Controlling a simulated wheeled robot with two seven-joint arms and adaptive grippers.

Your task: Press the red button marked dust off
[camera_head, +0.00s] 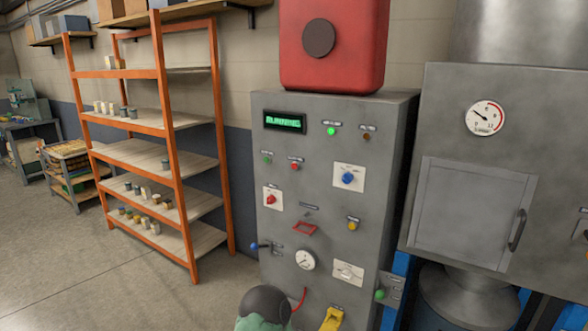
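A grey control cabinet (330,225) stands in the middle of the head view. A small red button (294,166) sits on its upper left front, under a label too small to read. A small green button (267,160) is to its left. A red rotary knob (271,199) on a white plate is below and to the left. A red-framed part (305,228) is lower on the panel. I cannot read which red control is marked dust off. Neither of my grippers is in view.
The panel also has a lit green display (285,122), a blue knob (347,178), a yellow button (352,225) and a gauge (305,260). An orange shelf rack (165,130) stands left. A grey machine with a door (465,212) stands right. Floor at left is clear.

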